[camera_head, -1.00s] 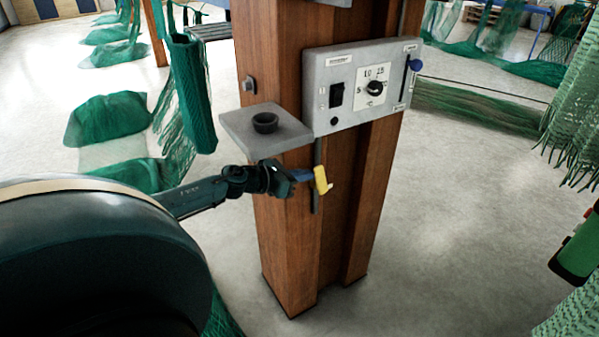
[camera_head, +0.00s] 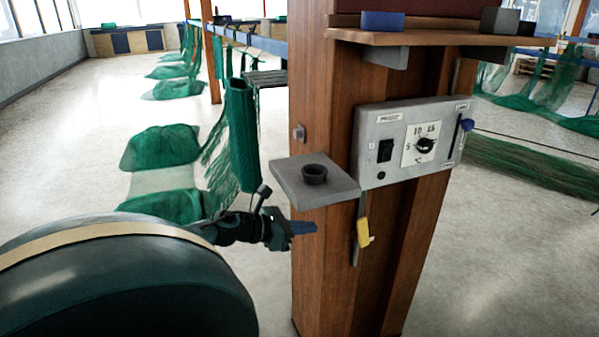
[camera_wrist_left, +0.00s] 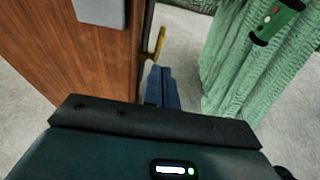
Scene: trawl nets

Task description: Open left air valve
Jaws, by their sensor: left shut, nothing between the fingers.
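A yellow valve handle (camera_head: 363,233) sits on a thin grey upright pipe (camera_head: 355,252) on the wooden post, below the grey control panel. In the left wrist view the yellow handle (camera_wrist_left: 154,46) shows just beyond the fingertips, by the post's edge. My left gripper (camera_head: 312,228) is shut and empty, its blue fingers pointing right towards the handle. In the head view it is left of the handle, with a gap between them. The fingers (camera_wrist_left: 163,74) also show in the left wrist view. My right gripper is not in view.
The control panel (camera_head: 393,177) has a dial, a black switch and a blue-knobbed slider. A grey shelf with a black cup (camera_head: 314,174) juts out just above my left gripper. The wooden post (camera_head: 325,270) stands close.

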